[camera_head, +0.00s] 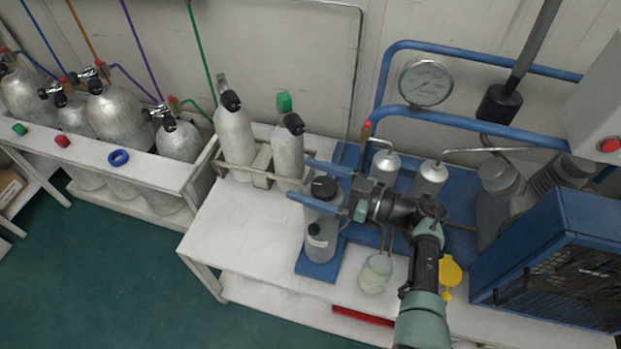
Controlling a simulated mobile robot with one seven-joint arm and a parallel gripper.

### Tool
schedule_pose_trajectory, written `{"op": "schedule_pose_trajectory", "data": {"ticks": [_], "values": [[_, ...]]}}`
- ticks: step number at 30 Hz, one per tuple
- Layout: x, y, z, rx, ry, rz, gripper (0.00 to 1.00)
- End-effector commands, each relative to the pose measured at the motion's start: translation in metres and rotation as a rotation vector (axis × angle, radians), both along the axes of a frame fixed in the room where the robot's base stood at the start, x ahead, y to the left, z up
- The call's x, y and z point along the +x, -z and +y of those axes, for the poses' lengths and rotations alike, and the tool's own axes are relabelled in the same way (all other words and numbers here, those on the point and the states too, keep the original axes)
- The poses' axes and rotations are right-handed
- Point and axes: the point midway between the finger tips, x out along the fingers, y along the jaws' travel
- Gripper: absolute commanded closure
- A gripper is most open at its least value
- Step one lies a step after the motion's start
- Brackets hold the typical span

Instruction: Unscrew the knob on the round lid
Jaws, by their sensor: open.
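A black knob (323,187) sits on top of a grey upright canister (321,240), which stands on a blue base on the white bench. The round lid under the knob is mostly hidden by my lower finger. My gripper (299,180) is open, coming in from the right. In the picture its two blue fingers lie on either side of the knob, one above and one below. I cannot tell whether they touch it or are at its height.
Two silver cylinders (234,145) stand in a rack behind left. A glass jar (375,274), a yellow piece (450,271) and a red bar (363,316) lie near the bench front. Blue pipes, a gauge (426,82) and a blue caged unit (560,262) crowd the right.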

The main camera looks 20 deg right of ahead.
Motion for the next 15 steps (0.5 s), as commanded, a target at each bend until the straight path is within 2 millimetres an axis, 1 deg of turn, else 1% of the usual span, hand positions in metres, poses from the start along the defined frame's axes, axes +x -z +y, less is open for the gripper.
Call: {"op": "schedule_pose_trajectory", "data": {"ticks": [5,8,15], "values": [[-0.003,0.0,-0.005,0.001,0.003,-0.001,0.06],[-0.011,0.0,-0.015,0.0,0.005,0.0,0.06],[-0.045,0.001,-0.056,-0.001,0.006,0.001,0.06]]}}
